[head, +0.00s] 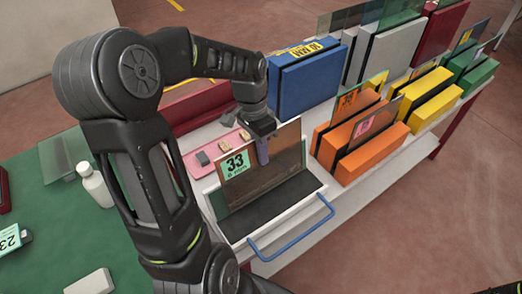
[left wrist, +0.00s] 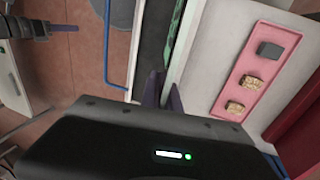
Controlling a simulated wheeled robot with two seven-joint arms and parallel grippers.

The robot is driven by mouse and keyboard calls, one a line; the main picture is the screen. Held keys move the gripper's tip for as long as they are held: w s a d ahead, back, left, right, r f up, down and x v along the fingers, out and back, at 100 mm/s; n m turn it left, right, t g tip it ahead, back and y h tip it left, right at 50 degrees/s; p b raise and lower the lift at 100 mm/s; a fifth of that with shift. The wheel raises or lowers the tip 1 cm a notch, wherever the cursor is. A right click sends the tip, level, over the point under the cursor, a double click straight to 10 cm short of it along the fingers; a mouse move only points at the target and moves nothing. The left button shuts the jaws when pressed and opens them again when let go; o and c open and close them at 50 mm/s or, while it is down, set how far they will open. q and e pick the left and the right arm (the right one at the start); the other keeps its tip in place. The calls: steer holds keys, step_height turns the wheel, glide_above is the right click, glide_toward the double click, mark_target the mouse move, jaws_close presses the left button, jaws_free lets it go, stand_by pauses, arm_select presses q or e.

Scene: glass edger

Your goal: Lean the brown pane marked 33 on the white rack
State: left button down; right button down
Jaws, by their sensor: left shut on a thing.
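The brown pane marked 33 (head: 278,160) stands near upright above a black pad at the front of the bench, its green 33 label facing me. My left gripper (head: 262,148) is shut on the pane at its top edge. The left wrist view shows the gripper's fingers (left wrist: 163,92) on either side of the pane's edge (left wrist: 174,35). The white rack (head: 388,52) stands at the back of the bench, between the blue and red racks, with clear panes on it. What looks like my right gripper (left wrist: 62,28) shows small at the upper left of the left wrist view.
Orange racks (head: 362,155) with marked panes stand right of the held pane; yellow and green racks lie beyond. The blue rack (head: 305,82) is behind. A pink tray (head: 204,168) holds small blocks. A blue handle (head: 290,238) juts out in front. A white bottle (head: 95,186) stands left.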

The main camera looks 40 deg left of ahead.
arm_select(q)
steer(key=shift+a+b+x, duration=0.15)
steer(key=shift+b+x, duration=0.35)
steer(key=shift+x, duration=0.3)
steer(key=shift+a+b+x, duration=0.2)
steer(key=shift+b+x, duration=0.25)
steer(key=shift+x, duration=0.35)
steer(key=shift+w+f, duration=0.1)
steer(key=shift+f, duration=0.1)
steer(key=c, duration=1.5)
jaws_free()
steer(key=shift+a, duration=0.1)
steer(key=shift+r, duration=0.1)
steer(key=shift+w+a+r, duration=0.1)
steer(key=shift+w+r, duration=0.05)
steer(key=shift+r, duration=0.15)
steer(key=v, duration=0.7)
steer(key=shift+d+r, duration=0.1)
steer(key=shift+d, duration=0.2)
